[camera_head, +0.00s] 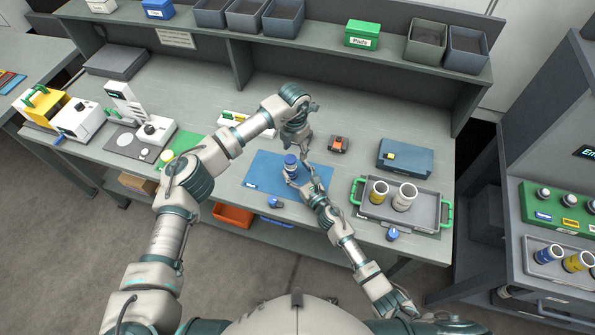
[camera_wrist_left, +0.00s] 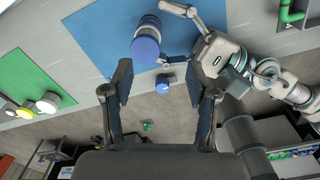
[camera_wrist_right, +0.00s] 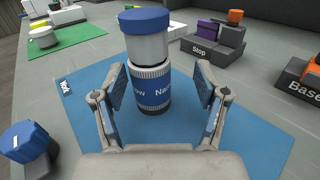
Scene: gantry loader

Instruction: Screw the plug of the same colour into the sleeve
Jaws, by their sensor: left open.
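A pale sleeve (camera_wrist_right: 152,88) with a blue band reading "Narrow" stands upright on the blue mat (camera_head: 262,172). A white cylinder with a blue cap (camera_wrist_right: 145,20) sits on top of it; whether it is screwed in cannot be told. A loose blue plug-like piece (camera_wrist_right: 27,145) lies near the mat's front edge, also in the head view (camera_head: 275,202). My right gripper (camera_wrist_right: 160,95) is open, its fingers on either side of the sleeve with gaps showing. My left gripper (camera_wrist_left: 160,90) is open and empty above the mat; the capped sleeve (camera_wrist_left: 147,38) shows beyond its fingers.
A grey tray (camera_head: 420,215) with green handles holds a yellow-banded sleeve (camera_head: 379,192) and a pale one (camera_head: 404,197). Another blue piece (camera_head: 393,234) lies in front of it. An orange-and-dark block (camera_head: 338,144) and a blue-grey box (camera_head: 405,157) stand behind.

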